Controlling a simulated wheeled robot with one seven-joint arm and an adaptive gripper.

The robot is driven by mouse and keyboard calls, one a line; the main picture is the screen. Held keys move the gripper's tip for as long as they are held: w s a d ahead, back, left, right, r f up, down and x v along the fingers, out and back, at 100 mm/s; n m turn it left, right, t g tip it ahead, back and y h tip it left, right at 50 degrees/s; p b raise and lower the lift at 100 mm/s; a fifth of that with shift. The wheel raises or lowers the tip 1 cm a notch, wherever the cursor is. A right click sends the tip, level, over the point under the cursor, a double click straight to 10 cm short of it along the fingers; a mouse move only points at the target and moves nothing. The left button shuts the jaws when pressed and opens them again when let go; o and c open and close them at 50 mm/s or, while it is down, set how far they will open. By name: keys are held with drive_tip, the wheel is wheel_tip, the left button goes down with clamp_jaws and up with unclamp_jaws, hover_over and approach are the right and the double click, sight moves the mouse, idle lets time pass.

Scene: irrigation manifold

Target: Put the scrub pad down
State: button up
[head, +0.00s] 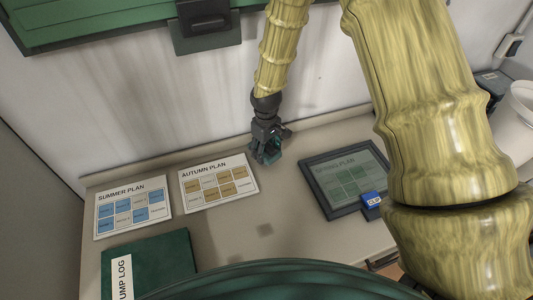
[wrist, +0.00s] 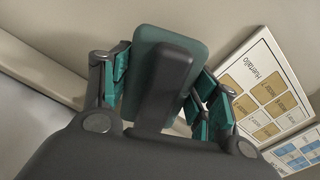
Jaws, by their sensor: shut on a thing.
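My gripper (head: 268,154) is over the back of the counter, close to the wall and right of the autumn plan card. In the wrist view its teal-padded fingers (wrist: 160,95) are on either side of the scrub pad (wrist: 168,75), a teal rounded slab with a dark grey grip block. The gripper is shut on it. In the head view the pad is mostly hidden by the fingers. I cannot tell whether its underside touches the counter.
On the counter (head: 235,225) lie a summer plan card (head: 133,206), the autumn plan card (head: 218,182), a green pump log (head: 150,265) and a dark-framed spring plan (head: 345,175) with a blue item (head: 372,200). A green cabinet (head: 110,22) overhangs. The counter's middle is mostly bare.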

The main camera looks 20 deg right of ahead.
sight(266, 155)
drive_tip(key=shift+f+p, duration=0.4)
drive_tip(key=shift+f, duration=0.95)
drive_tip(key=shift+f, duration=0.15)
drive_tip(key=o, duration=1.3)
wheel_tip(266, 155, up, 11)
drive_tip(key=b, duration=0.2)
drive_tip(key=shift+r+b, duration=0.2)
drive_tip(key=shift+b, duration=0.2)
drive_tip(key=shift+r, duration=0.45)
